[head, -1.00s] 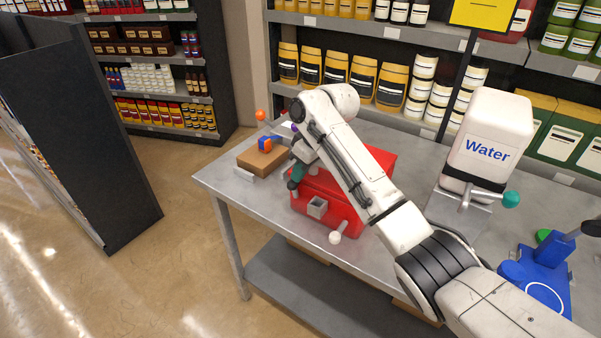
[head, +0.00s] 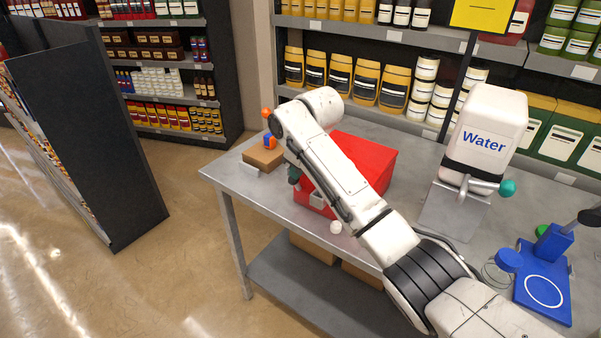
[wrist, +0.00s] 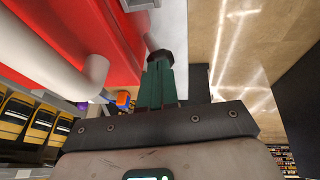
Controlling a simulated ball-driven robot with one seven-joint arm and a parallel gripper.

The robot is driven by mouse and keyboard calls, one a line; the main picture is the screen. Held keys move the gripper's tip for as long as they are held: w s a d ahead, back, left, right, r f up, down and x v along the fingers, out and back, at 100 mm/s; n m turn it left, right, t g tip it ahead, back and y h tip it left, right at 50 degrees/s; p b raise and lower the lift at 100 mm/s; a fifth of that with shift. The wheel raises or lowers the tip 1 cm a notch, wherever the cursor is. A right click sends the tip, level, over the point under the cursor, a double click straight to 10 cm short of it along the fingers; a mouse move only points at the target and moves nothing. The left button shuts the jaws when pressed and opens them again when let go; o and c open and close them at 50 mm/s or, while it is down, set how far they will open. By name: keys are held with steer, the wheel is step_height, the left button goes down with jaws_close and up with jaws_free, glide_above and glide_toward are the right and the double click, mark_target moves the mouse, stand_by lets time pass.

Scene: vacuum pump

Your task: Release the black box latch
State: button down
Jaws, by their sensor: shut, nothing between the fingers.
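A red box (head: 362,160) stands on the metal table. No black box shows clearly. My arm crosses in front of the box and hides most of the grey latch-like fitting on its front. A white ball knob (head: 335,227) shows at the box's lower front. My gripper (head: 293,176) is at the box's left front, partly behind my arm. In the wrist view its green fingers with dark tips (wrist: 160,62) are together and hold nothing. The red box (wrist: 85,25) and a curved white bar (wrist: 75,65) are beside them; contact cannot be told.
A cardboard-brown block (head: 263,157) with a blue and orange item (head: 269,140) is at the table's left back. A water container (head: 487,135) with a teal-knobbed tap and a blue stand (head: 543,280) are to the right. Bare tabletop (head: 232,178) lies left of the box.

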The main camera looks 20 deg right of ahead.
steer(key=shift+s+a+f+t+h, duration=0.3)
steer(key=shift+a+h, duration=0.1)
steer(key=shift+a, duration=0.1)
steer(key=s+a+f+n+t+h+b, duration=0.2)
steer(key=s+a+f+t+h+b, duration=0.1)
steer(key=f+t+h+b, duration=0.3)
steer(key=shift+s+a+f+t+h+b, duration=0.15)
steer(key=shift+a+f+t+h+b, duration=0.2)
steer(key=shift+a+h+b, duration=0.6)
steer(key=shift+d+r, duration=0.15)
steer(key=shift+d, duration=0.3)
